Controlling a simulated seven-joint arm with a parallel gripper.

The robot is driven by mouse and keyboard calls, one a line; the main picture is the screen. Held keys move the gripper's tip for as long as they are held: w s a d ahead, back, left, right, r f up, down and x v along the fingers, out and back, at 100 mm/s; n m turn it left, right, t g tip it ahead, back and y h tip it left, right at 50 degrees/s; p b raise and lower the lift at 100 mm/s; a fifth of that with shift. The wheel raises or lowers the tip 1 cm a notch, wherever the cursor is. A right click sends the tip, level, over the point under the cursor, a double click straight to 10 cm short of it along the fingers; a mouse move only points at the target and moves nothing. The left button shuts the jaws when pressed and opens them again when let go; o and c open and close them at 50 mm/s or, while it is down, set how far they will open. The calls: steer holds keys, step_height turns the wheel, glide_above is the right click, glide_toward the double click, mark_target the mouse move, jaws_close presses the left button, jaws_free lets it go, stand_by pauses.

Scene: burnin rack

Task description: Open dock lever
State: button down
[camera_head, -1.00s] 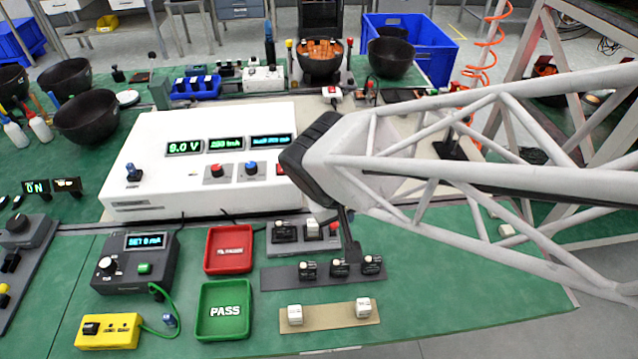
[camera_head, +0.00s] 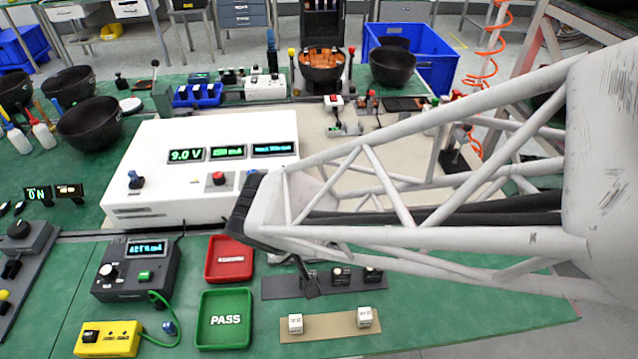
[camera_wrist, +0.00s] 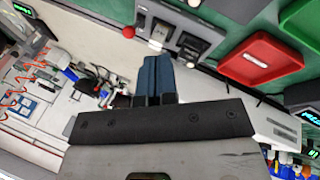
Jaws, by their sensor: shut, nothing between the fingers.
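The dock (camera_wrist: 172,32) is a dark base at the top of the wrist view. In the head view my arm hides nearly all of the dock. My gripper (camera_wrist: 156,62) has blue fingers, shut together and empty, below the dock in the wrist picture. Its dark tip (camera_head: 311,290) shows in the head view over the dark strip with black parts. I cannot tell whether it touches anything.
A red tray (camera_head: 229,259) and a green PASS tray (camera_head: 225,319) lie left of my gripper. A dark strip (camera_head: 275,287) with black modules and a tan strip (camera_head: 330,327) with white blocks lie in front. A white power supply (camera_head: 150,165) stands behind.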

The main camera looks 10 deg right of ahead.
steer(key=shift+f, duration=0.1)
stand_by(0.3)
steer(key=x, duration=1)
steer(key=shift+w+d+r, duration=0.2)
steer(key=shift+w+d, duration=0.45)
steer(key=shift+w, duration=0.05)
steer(key=shift+w+d+r, duration=0.25)
steer(key=shift+w+d, duration=0.45)
steer(key=shift+w, duration=0.05)
steer(key=shift+w+r+g, duration=0.3)
steer(key=shift+w+g, duration=0.3)
steer(key=shift+g, duration=0.2)
steer(key=shift+w+r+g, duration=0.15)
steer(key=shift+w+g, duration=0.15)
steer(key=shift+g, duration=0.1)
steer(key=shift+w+r+n+g, duration=0.1)
steer(key=shift+w+n+g, duration=0.15)
steer(key=shift+w+g, duration=0.6)
steer(key=shift+w+r+n+g, duration=0.1)
steer(key=shift+w+n+g, duration=0.15)
steer(key=shift+w+g, duration=0.6)
steer(key=shift+s+g, duration=0.3)
steer(key=shift+s, duration=0.05)
steer(key=shift+r, duration=0.3)
